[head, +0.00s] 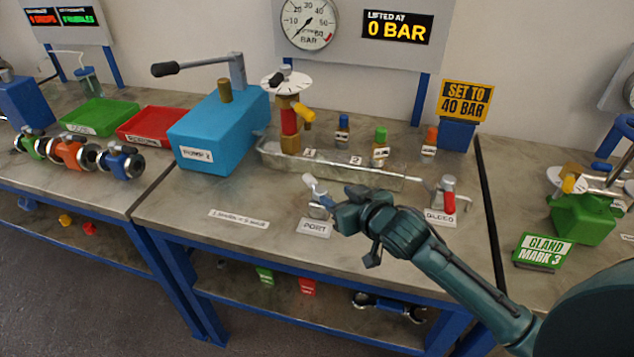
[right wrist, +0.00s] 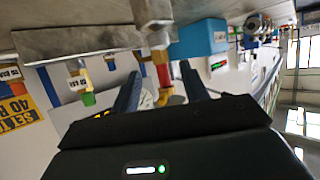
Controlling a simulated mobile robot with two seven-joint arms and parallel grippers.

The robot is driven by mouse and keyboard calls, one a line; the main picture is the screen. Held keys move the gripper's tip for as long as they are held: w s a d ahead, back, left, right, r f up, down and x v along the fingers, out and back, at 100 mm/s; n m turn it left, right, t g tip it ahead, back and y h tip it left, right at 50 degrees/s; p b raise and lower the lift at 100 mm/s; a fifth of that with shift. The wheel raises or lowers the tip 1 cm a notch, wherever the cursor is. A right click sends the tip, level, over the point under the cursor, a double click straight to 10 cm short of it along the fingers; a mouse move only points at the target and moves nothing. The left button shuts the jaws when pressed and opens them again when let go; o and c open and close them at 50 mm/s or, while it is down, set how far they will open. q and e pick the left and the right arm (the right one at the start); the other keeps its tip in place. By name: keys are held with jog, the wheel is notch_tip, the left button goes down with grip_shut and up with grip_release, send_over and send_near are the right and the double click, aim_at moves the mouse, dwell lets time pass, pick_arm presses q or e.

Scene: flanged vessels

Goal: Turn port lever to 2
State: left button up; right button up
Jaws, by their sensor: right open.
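The port lever (head: 315,187) has a pale grey-white handle, tilted up to the left, on a small metal body behind the PORT label (head: 313,228). My right gripper (head: 345,211) is open just right of the lever, and the frames do not show it gripping anything. In the right wrist view its two dark fingers (right wrist: 160,92) stand apart. A pale post (right wrist: 152,12) shows beyond them near the top edge; I cannot tell if it is the port lever. Number plates 1 (head: 309,154) and 2 (head: 355,160) stand at the metal tray behind. My left gripper is not in view.
The metal tray (head: 340,172) runs behind the lever, with a red and brass column (head: 289,122) at its left. A blue pump box (head: 215,135) stands left. The red-handled bleed lever (head: 447,197) stands right. The front left bench top is mostly clear.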

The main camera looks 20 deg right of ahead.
aim_at(314, 183)
jog(key=x, duration=1.1)
jog(key=shift+w+a+f+p, duration=0.1)
jog(key=shift+w+f+p, duration=0.1)
jog(key=shift+p, duration=0.1)
grip_shut()
